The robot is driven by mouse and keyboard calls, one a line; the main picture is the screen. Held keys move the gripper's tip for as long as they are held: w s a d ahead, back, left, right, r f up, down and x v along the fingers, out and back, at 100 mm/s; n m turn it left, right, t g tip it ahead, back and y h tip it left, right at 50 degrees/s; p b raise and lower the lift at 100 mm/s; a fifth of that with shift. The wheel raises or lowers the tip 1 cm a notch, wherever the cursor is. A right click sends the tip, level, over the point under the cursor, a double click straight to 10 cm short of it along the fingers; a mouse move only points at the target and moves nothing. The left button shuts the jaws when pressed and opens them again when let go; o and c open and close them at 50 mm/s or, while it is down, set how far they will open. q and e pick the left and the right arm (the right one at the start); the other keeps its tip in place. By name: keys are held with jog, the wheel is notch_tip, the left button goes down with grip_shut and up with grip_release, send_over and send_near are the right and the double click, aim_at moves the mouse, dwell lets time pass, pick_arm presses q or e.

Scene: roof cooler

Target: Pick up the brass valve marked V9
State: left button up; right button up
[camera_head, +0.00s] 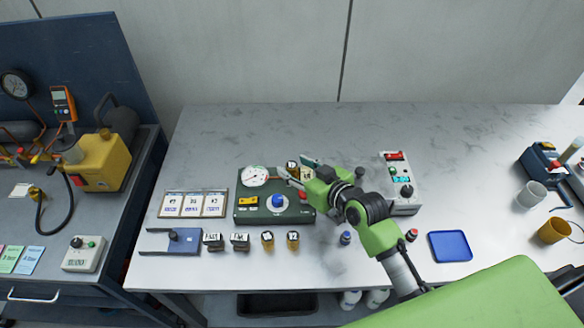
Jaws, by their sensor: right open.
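My right gripper (296,167) reaches in from the lower right over the back edge of the green test box (246,214). Its jaws are open. A small brass valve with a dark, marked top (292,165) shows at the fingertips, apparently between them; I cannot tell whether they touch it. The gripper hides part of this area. Two similar brass valves stand in front of the green box, one on the left (267,238) and one on the right (293,241). The valve markings are too small to read surely as V9. My left gripper is not in view.
The green box carries a round gauge (255,176) and a blue knob (278,201). Nearby are a card rack (193,204), a blue-grey fixture (176,241), dark blocks (213,241), a grey control box (403,181) and a blue tray (450,246). The table's back (250,130) is clear.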

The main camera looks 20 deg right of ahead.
jog(key=shift+x, duration=1)
jog(key=shift+w, duration=0.1)
jog(key=c, duration=0.5)
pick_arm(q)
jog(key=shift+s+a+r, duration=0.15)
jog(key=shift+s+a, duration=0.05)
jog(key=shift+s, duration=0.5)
pick_arm(e)
grip_shut()
jog(key=shift+r, duration=0.15)
